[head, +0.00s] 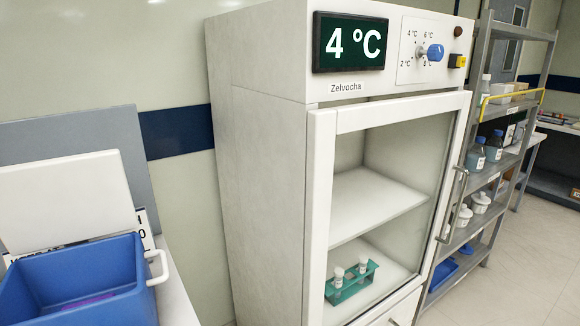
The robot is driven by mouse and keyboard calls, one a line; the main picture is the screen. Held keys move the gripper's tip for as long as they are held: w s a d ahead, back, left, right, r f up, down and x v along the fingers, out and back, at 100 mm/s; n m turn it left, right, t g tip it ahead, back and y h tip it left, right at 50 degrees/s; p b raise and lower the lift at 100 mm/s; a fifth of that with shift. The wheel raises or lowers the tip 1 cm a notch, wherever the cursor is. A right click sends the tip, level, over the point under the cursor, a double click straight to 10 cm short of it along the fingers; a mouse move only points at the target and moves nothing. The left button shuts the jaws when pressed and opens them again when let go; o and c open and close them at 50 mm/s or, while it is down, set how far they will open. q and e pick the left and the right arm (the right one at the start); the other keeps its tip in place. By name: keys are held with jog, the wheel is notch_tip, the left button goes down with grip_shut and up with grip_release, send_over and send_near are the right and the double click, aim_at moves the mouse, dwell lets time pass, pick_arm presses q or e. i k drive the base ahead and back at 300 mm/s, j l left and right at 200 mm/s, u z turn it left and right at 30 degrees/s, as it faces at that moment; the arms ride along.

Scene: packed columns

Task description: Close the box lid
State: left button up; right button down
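A blue box (140,268) stands at the lower left on a white surface, with its open top facing me. Its white lid (65,202) stands up at the back of the box, open and leaning backwards. A white handle (157,268) sticks out on the box's right side. Something purple (92,299) shows on the box's floor; I cannot tell what it is. The front and left of the box are cut off by the frame. Neither of my grippers is in view.
A tall white fridge (262,180) with a glass door and a "4 °C" display (350,42) stands to the right. Inside is a green rack (350,283) with white-capped tubes. A grey shelf unit (500,165) with bottles is beyond. A grey panel (128,125) stands behind the lid.

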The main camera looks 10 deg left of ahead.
aim_at(52, 203)
jog(key=u, duration=1.5)
